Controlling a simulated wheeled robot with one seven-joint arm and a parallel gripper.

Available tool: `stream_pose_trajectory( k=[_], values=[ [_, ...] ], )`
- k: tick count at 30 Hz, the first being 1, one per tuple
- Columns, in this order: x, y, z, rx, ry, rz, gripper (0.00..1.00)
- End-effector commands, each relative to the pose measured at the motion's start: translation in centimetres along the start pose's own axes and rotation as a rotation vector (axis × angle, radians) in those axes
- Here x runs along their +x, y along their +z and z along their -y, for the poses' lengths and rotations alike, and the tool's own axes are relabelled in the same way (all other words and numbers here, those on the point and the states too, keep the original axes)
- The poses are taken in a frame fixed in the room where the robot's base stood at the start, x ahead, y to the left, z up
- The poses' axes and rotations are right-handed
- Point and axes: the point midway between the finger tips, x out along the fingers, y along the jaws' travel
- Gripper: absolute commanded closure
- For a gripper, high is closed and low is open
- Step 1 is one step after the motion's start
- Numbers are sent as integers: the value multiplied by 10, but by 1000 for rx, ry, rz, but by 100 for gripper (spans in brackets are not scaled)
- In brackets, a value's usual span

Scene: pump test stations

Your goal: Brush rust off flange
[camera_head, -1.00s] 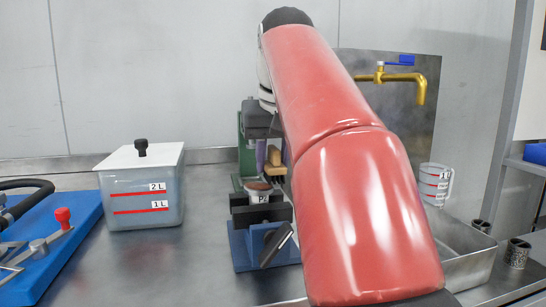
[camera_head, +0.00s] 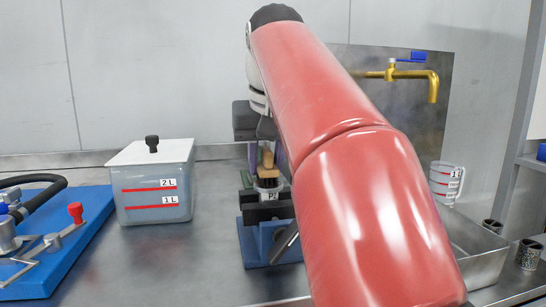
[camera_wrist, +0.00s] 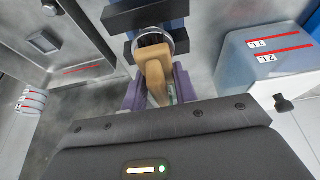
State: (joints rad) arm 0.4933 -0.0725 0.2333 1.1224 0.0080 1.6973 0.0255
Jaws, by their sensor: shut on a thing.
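A wooden brush (camera_head: 267,159) is held between the purple fingers of my gripper (camera_head: 266,165). In the wrist view the brush (camera_wrist: 155,75) stands between the fingers (camera_wrist: 157,92), its dark bristles down at the flange opening. The pale flange piece (camera_head: 270,196), with a label starting with P, is clamped in a blue vise (camera_head: 251,243) with black jaws. Its round rim (camera_wrist: 182,42) shows in the wrist view. The brush covers most of the flange's top, so I cannot tell how much rust is there.
A lidded container (camera_head: 152,181) with red level marks stands left of the vise. A blue board (camera_head: 60,240) with a hose and red knob lies further left. A metal sink (camera_head: 478,258), brass tap (camera_head: 410,75) and measuring cup (camera_head: 444,182) are at right. The bench between container and vise is clear.

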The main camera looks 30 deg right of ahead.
Motion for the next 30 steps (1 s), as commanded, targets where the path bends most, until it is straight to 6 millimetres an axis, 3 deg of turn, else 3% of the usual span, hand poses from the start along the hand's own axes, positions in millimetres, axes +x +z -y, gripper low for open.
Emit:
stream_pose_trajectory(
  k=[14,20,30],
  values=[
    [0,8,29,-1,-1,1,90],
    [2,7,24,2,1,3,90],
    [4,1,-2,2,1,6,90]
  ],
)
